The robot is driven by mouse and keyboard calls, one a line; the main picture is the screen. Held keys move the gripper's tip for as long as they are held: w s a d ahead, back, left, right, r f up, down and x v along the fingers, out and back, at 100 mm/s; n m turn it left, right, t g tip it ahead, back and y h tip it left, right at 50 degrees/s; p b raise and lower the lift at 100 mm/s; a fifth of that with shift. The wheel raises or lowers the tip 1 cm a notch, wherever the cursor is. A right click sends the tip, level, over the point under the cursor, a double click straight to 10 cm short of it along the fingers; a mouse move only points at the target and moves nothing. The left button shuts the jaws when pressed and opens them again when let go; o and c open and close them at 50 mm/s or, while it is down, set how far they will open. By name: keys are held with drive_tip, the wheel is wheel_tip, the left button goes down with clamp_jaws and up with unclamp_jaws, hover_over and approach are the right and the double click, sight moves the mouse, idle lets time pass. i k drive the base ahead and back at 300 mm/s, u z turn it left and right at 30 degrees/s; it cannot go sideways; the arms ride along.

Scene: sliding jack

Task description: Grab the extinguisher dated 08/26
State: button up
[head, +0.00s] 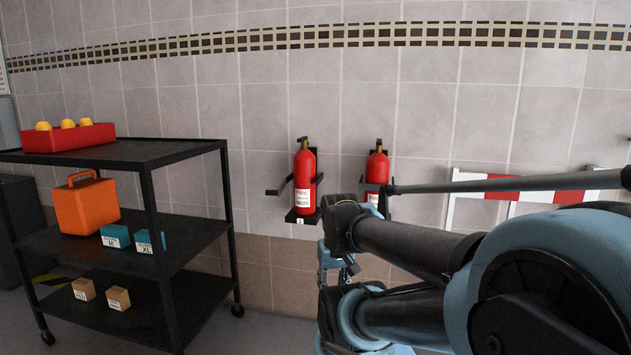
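Two red fire extinguishers hang in black wall brackets on the tiled wall. The dates on both labels are too small to read. My gripper (338,262) seems to be partly in view below and between the two extinguishers, in front of the wall. My arm links cover most of it, and its fingers do not show clearly.
A black shelf cart (110,152) stands at the left, holding a red bin (68,138), an orange case (86,206), teal boxes (116,236) and small brown boxes (84,289). A red-and-white barrier (486,205) is at the right. Floor between cart and wall looks narrow.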

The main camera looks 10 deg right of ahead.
sight(305, 160)
drive_tip(key=u, duration=0.35)
drive_tip(key=i, duration=1.05)
drive_tip(key=u, duration=0.5)
